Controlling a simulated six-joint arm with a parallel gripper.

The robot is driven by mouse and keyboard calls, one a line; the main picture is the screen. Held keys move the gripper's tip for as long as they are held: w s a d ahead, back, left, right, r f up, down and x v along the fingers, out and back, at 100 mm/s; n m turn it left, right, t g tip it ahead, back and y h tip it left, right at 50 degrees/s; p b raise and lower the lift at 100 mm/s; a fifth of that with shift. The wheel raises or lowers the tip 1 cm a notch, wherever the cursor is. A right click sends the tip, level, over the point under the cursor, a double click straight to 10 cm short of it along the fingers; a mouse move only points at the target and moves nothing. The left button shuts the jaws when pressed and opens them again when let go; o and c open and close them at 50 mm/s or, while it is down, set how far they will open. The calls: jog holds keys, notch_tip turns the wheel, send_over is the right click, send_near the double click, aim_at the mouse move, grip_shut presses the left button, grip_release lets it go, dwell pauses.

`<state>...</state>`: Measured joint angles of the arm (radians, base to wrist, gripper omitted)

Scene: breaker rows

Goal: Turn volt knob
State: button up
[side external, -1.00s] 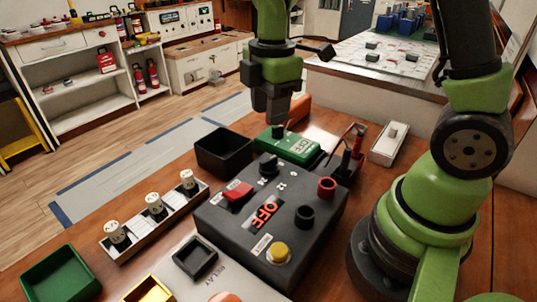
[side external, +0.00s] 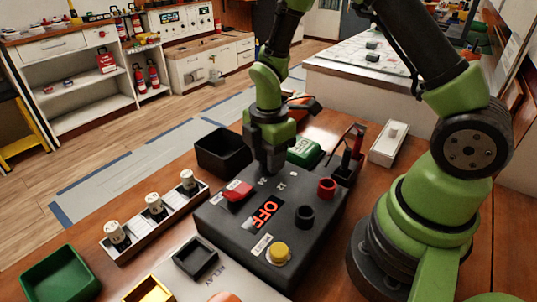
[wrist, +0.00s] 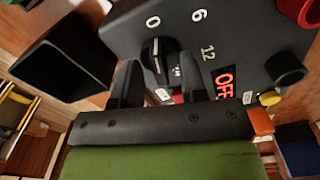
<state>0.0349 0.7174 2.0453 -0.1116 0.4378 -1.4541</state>
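The volt knob (wrist: 157,58) is a black round knob with a pale pointer line, on the top of a dark control box (side external: 320,235). In the wrist view its line points roughly toward the "0" mark, with "6" and "12" printed to the right. My gripper (side external: 270,168) is down at the box's back edge and hides the knob in the side view. In the wrist view my gripper (wrist: 159,70) has one finger on each side of the knob, fingers apart. I cannot tell whether they touch it. The display (side external: 266,212) reads OFF in red.
The box also carries a red switch (side external: 238,191), a yellow button (side external: 279,252), and red (side external: 326,187) and black (side external: 304,215) round posts. A strip with white knobs (side external: 155,213) lies left.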

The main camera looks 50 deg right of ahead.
grip_shut()
jog(key=m, duration=1.9)
jog(key=shift+m, duration=0.3)
dwell(0.6)
